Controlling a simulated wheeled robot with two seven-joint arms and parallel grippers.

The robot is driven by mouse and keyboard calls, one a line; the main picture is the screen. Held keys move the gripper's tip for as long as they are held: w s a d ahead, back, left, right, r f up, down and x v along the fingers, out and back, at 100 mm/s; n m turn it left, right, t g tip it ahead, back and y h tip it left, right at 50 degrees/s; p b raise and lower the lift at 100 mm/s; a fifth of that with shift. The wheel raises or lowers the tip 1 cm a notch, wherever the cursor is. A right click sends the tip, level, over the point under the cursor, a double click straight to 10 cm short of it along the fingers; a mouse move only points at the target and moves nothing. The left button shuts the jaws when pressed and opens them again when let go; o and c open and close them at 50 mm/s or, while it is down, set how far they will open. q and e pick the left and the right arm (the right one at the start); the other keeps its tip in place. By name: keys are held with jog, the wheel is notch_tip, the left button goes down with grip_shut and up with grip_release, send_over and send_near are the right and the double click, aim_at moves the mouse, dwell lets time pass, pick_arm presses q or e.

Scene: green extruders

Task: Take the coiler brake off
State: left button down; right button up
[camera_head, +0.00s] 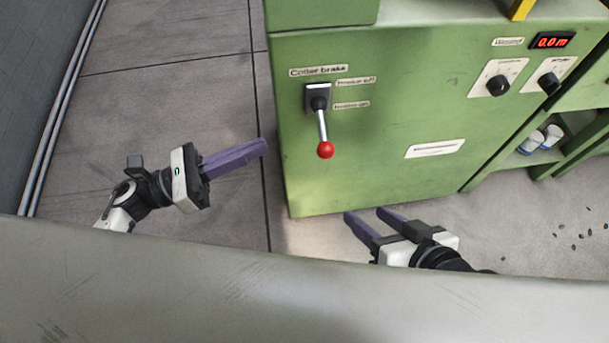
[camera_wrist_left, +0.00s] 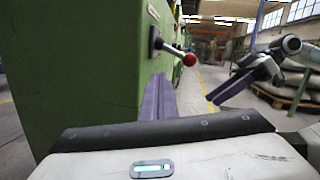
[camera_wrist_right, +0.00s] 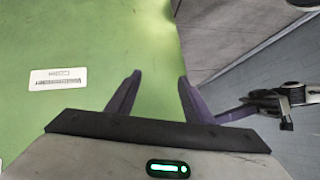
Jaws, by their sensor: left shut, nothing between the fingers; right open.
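The coiler brake is a lever with a red ball knob (camera_head: 325,150) on a dark bracket (camera_head: 318,97), fixed to the front of the green cabinet (camera_head: 390,130). The lever points downward, near the lower of two small labels. The red knob also shows in the left wrist view (camera_wrist_left: 189,59). My left gripper (camera_head: 264,147) is shut and empty, left of the lever and apart from it. My right gripper (camera_head: 365,214) is open and empty, below and right of the lever near the cabinet's lower edge. It faces bare green panel in the right wrist view (camera_wrist_right: 158,85).
A red display (camera_head: 552,40) and two black knobs (camera_head: 498,86) sit on the cabinet's upper right. White containers (camera_head: 541,139) stand on a shelf at right. Dark bits (camera_head: 575,234) lie on the floor. The floor left of the cabinet is clear.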

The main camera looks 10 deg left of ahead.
aim_at(323, 129)
pick_arm(q)
jog(key=s+f+m+g, duration=0.1)
jog(key=m, duration=0.1)
jog(key=f+m+g+b, duration=0.1)
jog(key=f+m+g, duration=0.1)
jog(key=m, duration=0.1)
jog(key=s+f+m+g+b, duration=0.1)
jog(key=m, duration=0.1)
jog(key=shift+s+a+f+m+g+h, duration=0.15)
jog(key=shift+s+a+m+g+h, duration=0.15)
jog(key=shift+g, duration=0.1)
pick_arm(e)
jog(key=shift+s+a+f, duration=0.15)
jog(key=shift+a+f, duration=0.3)
jog(key=shift+f, duration=0.25)
pick_arm(q)
jog(key=w+d+r, duration=0.2)
jog(key=d+r, duration=0.2)
jog(key=d, duration=0.6)
jog(key=shift+d+r, duration=0.15)
jog(key=shift+d, duration=0.2)
pick_arm(e)
jog(key=shift+f, duration=0.15)
pick_arm(q)
jog(key=shift+s+r, duration=0.1)
jog(key=shift+r, duration=0.05)
pick_arm(e)
jog(key=shift+r, duration=0.25)
